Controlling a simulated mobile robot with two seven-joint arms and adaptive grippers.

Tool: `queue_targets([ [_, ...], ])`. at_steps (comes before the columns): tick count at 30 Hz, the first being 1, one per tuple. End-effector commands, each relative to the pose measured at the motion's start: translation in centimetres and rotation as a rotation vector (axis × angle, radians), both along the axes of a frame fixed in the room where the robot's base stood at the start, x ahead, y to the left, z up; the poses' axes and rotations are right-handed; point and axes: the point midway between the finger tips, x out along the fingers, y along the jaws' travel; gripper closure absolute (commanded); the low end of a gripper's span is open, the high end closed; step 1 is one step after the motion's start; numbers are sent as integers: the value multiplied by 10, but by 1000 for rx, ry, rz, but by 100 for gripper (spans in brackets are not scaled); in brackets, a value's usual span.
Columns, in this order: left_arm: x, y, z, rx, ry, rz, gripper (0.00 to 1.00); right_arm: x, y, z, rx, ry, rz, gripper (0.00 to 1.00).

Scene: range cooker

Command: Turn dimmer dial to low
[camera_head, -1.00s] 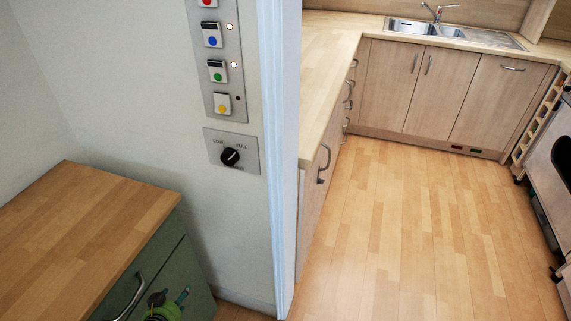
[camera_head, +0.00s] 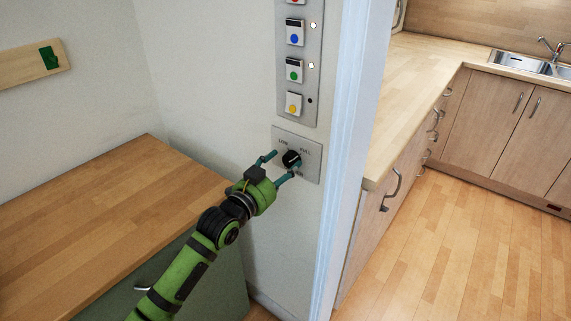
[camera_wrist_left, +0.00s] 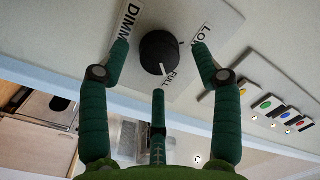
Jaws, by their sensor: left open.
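The dimmer dial (camera_head: 291,158) is a round black knob on a small metal plate (camera_head: 312,166) on the wall. It also shows in the left wrist view (camera_wrist_left: 158,53), beside the labels LOW and FULL. A small white mark lies on its rim near FULL; its exact setting is hard to read. My left gripper (camera_head: 281,168) is open in front of the dial. In the left wrist view its green fingers (camera_wrist_left: 160,60) stand on either side of the knob, with another finger below it. I cannot tell whether any finger touches it. My right gripper is not in view.
A switch panel (camera_head: 313,72) with several coloured buttons is directly above the dial plate. A white door frame (camera_head: 350,150) stands close to the right. A wooden-topped cabinet (camera_head: 110,215) is below left. Open floor (camera_head: 450,250) lies beyond the frame.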

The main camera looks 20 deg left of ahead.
Motion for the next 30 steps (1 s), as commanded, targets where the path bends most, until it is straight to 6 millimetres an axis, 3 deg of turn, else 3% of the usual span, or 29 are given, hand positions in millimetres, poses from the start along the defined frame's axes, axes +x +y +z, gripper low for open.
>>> queue_targets([
  [5,12,-4,0,-1,-1,-1,36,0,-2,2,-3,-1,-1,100],
  [13,13,-4,0,0,0,0,36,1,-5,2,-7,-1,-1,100],
  [14,13,-4,-1,0,0,0,44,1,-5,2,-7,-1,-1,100],
  [15,13,-4,-1,0,0,0,60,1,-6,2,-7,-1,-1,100],
  [18,13,-4,0,0,0,0,92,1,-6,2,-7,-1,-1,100],
  [30,13,-4,1,-37,13,0,92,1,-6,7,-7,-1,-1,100],
])
